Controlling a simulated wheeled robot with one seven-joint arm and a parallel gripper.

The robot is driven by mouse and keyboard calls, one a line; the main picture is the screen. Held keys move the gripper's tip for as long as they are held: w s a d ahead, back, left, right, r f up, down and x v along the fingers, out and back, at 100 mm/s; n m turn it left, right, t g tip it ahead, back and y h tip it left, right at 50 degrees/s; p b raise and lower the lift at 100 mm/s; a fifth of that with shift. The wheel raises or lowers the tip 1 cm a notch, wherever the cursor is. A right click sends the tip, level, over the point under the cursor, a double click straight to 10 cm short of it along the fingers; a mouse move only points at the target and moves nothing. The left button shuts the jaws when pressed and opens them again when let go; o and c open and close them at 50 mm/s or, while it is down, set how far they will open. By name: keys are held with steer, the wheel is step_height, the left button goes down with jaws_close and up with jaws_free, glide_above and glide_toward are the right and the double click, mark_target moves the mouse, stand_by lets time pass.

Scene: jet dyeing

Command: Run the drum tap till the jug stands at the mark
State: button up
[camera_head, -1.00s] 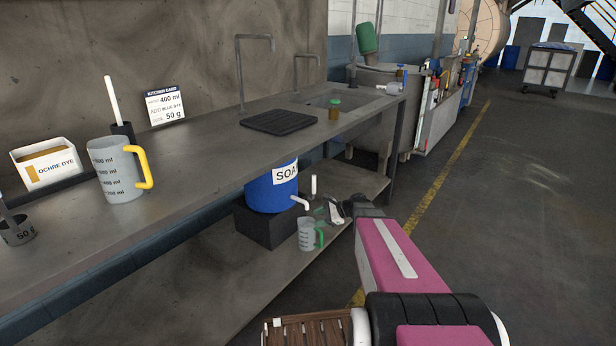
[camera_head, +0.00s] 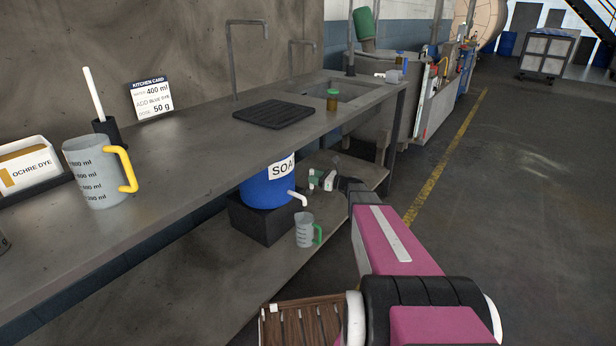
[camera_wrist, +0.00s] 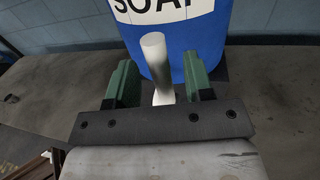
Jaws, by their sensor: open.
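The blue soap drum (camera_head: 266,190) stands on a dark block on the lower shelf. Its white spout (camera_head: 297,198) points out to the right. The small grey jug (camera_head: 303,231) with a green handle stands upright on the shelf below the spout. Its liquid level is too small to tell. My gripper (camera_head: 321,181) is close to the tap on the drum's right side. In the wrist view my gripper (camera_wrist: 157,72) is open, with its green fingers apart on either side of a white upright rod (camera_wrist: 155,66), seemingly the tap's handle. Contact with it cannot be told.
The worktop (camera_head: 200,150) overhangs the drum and lower shelf. On it stand a larger jug (camera_head: 92,175) with a yellow handle, a kitchen card (camera_head: 150,100), an ochre dye box (camera_head: 28,168) and a black mat (camera_head: 273,114). Open floor lies to the right.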

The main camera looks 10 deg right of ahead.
steer(key=shift+x, duration=1.9)
jaws_close()
steer(key=shift+w+d+m, duration=0.55)
steer(key=shift+m, duration=0.25)
steer(key=shift+w+d+f+m+t, duration=0.2)
steer(key=shift+w+d+m, duration=0.15)
steer(key=shift+m, duration=0.35)
steer(key=shift+w+d+f+m+t, duration=0.1)
steer(key=shift+w+d+m+t, duration=0.2)
steer(key=shift+m, duration=0.4)
steer(key=shift+d, duration=0.1)
jaws_free()
